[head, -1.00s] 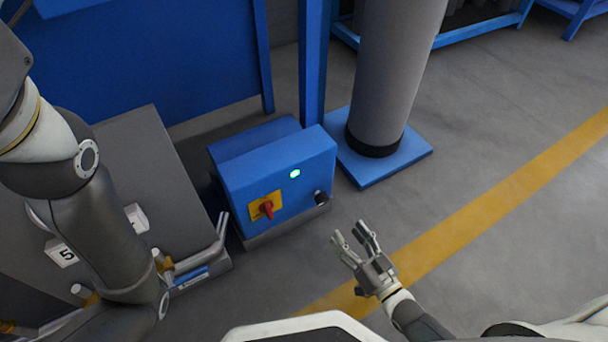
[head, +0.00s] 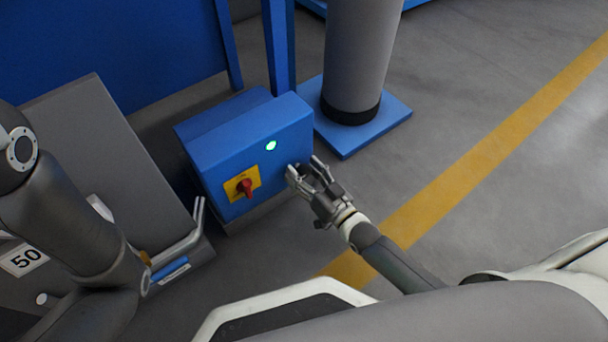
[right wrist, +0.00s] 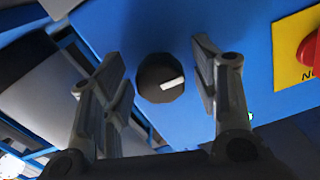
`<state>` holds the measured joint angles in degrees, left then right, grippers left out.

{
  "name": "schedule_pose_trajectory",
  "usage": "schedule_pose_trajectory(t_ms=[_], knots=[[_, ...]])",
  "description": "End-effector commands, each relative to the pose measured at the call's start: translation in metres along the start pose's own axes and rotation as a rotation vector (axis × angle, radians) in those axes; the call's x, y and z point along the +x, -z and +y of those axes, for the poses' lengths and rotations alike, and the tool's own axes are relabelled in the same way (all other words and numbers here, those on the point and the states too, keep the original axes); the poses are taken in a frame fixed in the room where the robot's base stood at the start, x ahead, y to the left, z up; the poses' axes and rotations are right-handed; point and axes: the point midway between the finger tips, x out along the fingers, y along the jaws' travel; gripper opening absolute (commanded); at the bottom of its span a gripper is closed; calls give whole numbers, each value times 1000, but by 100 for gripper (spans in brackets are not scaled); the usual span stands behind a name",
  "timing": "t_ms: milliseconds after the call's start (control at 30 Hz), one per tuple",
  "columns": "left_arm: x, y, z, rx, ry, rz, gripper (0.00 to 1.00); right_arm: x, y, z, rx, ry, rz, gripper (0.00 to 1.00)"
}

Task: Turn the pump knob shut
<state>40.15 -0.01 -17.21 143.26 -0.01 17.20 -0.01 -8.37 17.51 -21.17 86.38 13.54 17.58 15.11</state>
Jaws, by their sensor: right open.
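The pump knob (right wrist: 160,78) is round and black with a white pointer mark, on the front of a blue control box (head: 220,150). In the right wrist view its mark points right and slightly up. My right gripper (head: 306,172) is open at the box's right side. In the wrist view its two fingers stand on either side of the knob, with visible gaps and no clear contact. In the head view the fingers largely hide the knob. My left arm shows at the left, but its gripper is not in view.
A red rotary switch (head: 245,187) on a yellow plate and a lit green lamp (head: 271,146) share the box front. A grey column (head: 360,50) on a blue base plate (head: 345,143) stands behind right. A dark grey case (head: 110,150) is at left. Floor at right is clear.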

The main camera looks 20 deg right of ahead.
Motion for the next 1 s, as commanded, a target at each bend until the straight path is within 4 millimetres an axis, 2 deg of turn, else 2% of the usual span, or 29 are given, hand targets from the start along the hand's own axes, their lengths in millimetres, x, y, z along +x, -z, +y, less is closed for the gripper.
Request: schedule_pose_trajectory(t_ms=[267,633,1000], knots=[[-1,0,0,0,-1,1,0,2,0,0,0,0,0,56],[-1,0,0,0,-1,0,0,2,0,0,0,0,0,11],[6,-2,-1,0,0,0,0,2,2,0,62,0,-1,10]])
